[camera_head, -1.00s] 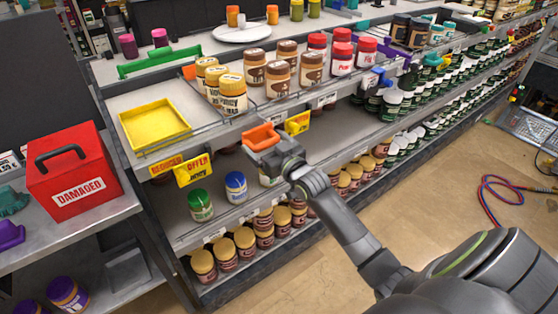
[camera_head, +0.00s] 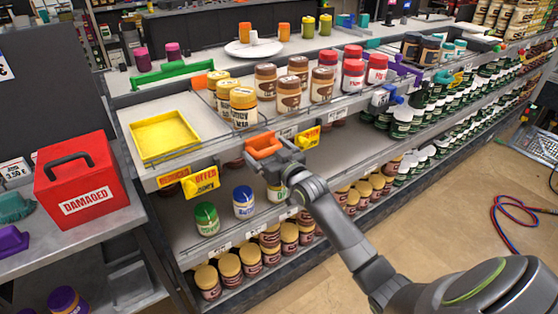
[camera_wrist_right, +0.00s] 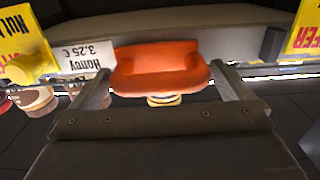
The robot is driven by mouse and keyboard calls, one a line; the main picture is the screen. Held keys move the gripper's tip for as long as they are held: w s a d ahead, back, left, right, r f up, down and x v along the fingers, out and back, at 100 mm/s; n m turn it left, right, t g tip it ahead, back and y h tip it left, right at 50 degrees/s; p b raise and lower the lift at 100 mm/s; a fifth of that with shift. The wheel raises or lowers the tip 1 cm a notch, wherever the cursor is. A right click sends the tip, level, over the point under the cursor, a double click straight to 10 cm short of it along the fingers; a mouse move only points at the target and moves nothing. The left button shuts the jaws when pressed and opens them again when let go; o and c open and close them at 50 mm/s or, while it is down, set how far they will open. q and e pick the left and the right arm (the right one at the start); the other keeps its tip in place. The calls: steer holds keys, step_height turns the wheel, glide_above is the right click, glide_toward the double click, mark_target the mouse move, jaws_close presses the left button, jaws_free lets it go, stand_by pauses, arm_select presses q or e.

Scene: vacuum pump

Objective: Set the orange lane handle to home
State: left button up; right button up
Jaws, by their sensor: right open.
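The orange lane handle (camera_head: 264,146) is at the front edge of the upper shelf, between two yellow offer tags. My right gripper (camera_head: 275,152) is in front of it. In the right wrist view the orange handle (camera_wrist_right: 160,68) lies between the two fingers of my right gripper (camera_wrist_right: 160,82). The fingers are apart, one on each side of the handle, and I cannot tell whether either touches it. My left gripper is not in view.
Yellow offer tags (camera_head: 201,182) and (camera_head: 306,138) hang on either side of the handle. Honey jars (camera_head: 243,108) and brown-labelled jars (camera_head: 289,95) stand behind it. A yellow tray (camera_head: 163,157) is at left. A red box (camera_head: 78,180) stands on the left table.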

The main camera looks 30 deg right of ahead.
steer(key=s+d, duration=0.1)
steer(key=s, duration=1.6)
steer(key=shift+d, duration=0.2)
steer(key=shift+f, duration=0.1)
steer(key=s+d+f+m+g+h, duration=0.1)
steer(key=d+f+g, duration=0.15)
steer(key=f, duration=0.85)
steer(key=s+d+f+m+g+h, duration=0.1)
steer(key=d+f+g+h, duration=0.15)
steer(key=f, duration=0.75)
steer(key=s+d+f+g, duration=0.1)
steer(key=s+f+g, duration=0.1)
steer(key=s+f, duration=0.45)
steer(key=s+f+g, duration=0.2)
steer(key=s+f, duration=0.1)
steer(key=f, duration=0.7)
steer(key=s+a+f+g, duration=0.2)
steer(key=s+f, duration=0.4)
steer(key=s, duration=0.4)
steer(key=s+a+f+g+y, duration=0.1)
steer(key=s+a+f+g, duration=0.2)
steer(key=s+f, duration=0.4)
steer(key=s+a+f+g, duration=0.2)
steer(key=s+f, duration=0.4)
steer(key=s, duration=0.7)
steer(key=shift+s+a+f+n+g, duration=0.2)
steer(key=shift+a+n+g, duration=0.15)
steer(key=shift+a, duration=0.4)
